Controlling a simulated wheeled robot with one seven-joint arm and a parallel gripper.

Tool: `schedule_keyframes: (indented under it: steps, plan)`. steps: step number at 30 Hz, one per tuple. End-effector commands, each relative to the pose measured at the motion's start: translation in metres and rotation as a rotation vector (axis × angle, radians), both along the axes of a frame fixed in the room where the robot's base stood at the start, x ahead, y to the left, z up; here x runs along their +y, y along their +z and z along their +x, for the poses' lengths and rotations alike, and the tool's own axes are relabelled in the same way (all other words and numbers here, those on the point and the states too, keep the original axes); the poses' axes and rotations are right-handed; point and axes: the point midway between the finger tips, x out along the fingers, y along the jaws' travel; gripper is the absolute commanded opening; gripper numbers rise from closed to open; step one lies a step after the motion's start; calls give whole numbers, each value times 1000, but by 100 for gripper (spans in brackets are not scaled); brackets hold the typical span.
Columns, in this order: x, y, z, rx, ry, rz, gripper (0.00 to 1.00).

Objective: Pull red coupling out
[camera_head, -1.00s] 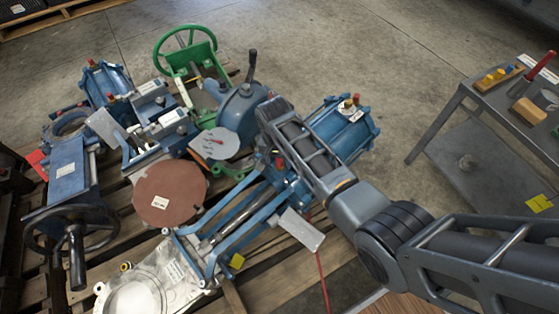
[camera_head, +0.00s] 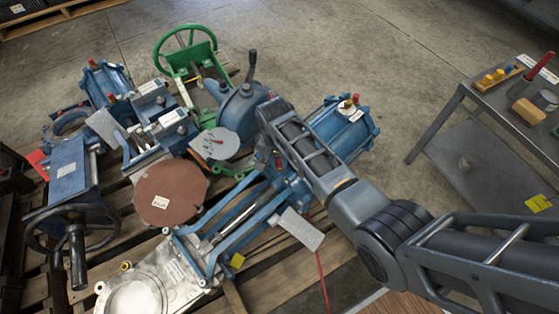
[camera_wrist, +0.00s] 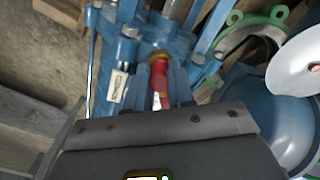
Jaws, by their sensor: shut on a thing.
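The red coupling (camera_wrist: 158,74) shows in the wrist view with a brass collar at its far end. It sits among blue actuator parts, between blue brackets, beside a white label tag (camera_wrist: 117,86). My gripper (camera_wrist: 159,99) is at the near end of the coupling and shut on it; its broad dark body fills the bottom of the view and hides most of the fingers. In the head view my forearm covers the grip, and a small red spot (camera_head: 279,163) shows just left of the arm on the blue actuator.
Blue valves, a green handwheel (camera_head: 186,52), a brown disc (camera_head: 168,190) and a grey disc (camera_head: 214,145) crowd the wooden pallet. A blue cylinder (camera_head: 342,125) stands right of my arm. A grey table (camera_head: 480,105) with tools is at the right. Concrete floor lies clear between.

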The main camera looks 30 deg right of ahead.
Motion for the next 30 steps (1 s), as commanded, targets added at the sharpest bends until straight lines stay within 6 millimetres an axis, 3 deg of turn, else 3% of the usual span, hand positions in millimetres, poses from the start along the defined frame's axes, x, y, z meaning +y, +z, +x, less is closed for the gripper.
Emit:
schedule_keyframes:
  steps: [13, 30]
  plan:
    - [0, 1, 0, 0, 0, 0, 0]
    - [1, 20, 0, 0, 0, 0, 0]
